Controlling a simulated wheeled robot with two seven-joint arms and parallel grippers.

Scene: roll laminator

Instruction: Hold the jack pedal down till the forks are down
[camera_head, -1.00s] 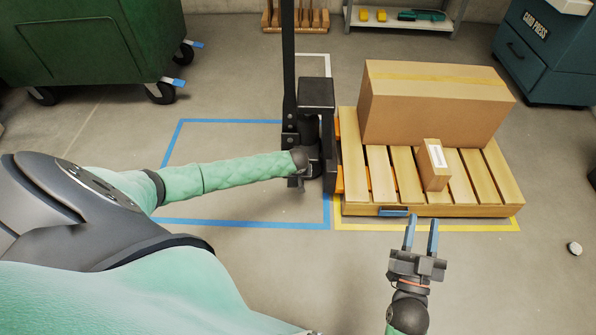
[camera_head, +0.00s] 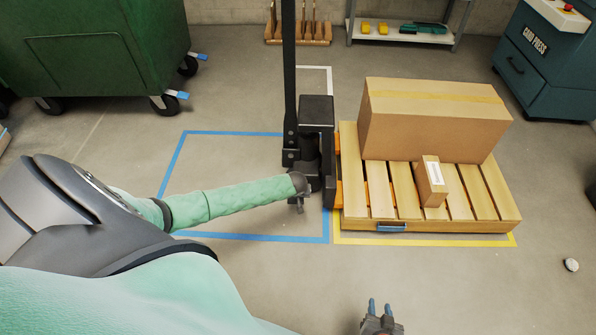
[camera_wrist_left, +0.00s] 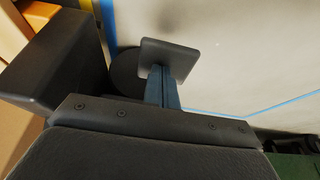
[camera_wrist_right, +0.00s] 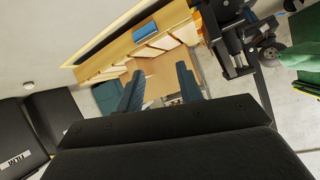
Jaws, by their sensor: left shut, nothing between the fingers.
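The pallet jack (camera_head: 316,125) is black with an upright handle bar. Its orange forks (camera_head: 338,190) run into a wooden pallet (camera_head: 430,226), mostly hidden by it; their height cannot be told. My left gripper (camera_head: 299,205) is low at the jack's base, partly hidden by my arm. In the left wrist view its blue fingers (camera_wrist_left: 162,86) are shut together, at a dark square pedal plate (camera_wrist_left: 170,56). I cannot tell whether they touch it. My right gripper (camera_head: 379,306) is open and empty, in front of the pallet; its parted fingers show in the right wrist view (camera_wrist_right: 160,88).
A large carton (camera_head: 430,120) and a small labelled box (camera_head: 431,182) stand on the pallet. A green bin on casters (camera_head: 100,50) is at the left back, a blue-grey press (camera_head: 545,65) at the right back. Blue floor tape (camera_head: 250,238) surrounds mostly clear floor.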

